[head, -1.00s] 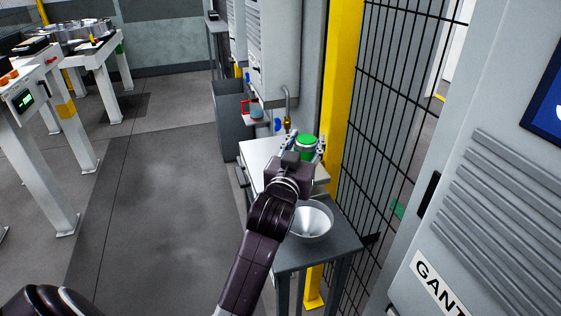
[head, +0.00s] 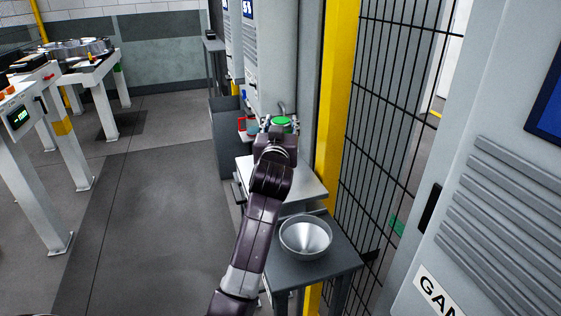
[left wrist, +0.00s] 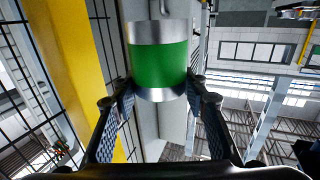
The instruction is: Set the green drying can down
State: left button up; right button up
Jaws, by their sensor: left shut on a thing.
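The green drying can (head: 281,121) shows its green top in the head view, beyond my wrist and above the far end of the steel-topped cabinet (head: 308,180). In the left wrist view the can (left wrist: 158,62) has a wide green band between silver metal ends. My left gripper (head: 279,126) is shut on it, one finger on each side. The fingers also show in the left wrist view (left wrist: 159,98). My wrist hides the can's lower part in the head view, so I cannot tell whether it touches anything below. My right gripper is not in view.
A metal funnel-like bowl (head: 306,238) stands on a dark grey table (head: 338,256) nearer to me. A yellow post (head: 335,110) and a black mesh fence (head: 385,130) border the right. A red-framed item (head: 242,124) is left of the can.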

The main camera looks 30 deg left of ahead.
pick_arm(q)
notch_tip(320, 180, down, 6)
jog(key=shift+f, duration=2.6)
jog(key=shift+f+b, duration=0.15)
jog(key=shift+b, duration=0.25)
jog(key=o, duration=1.3)
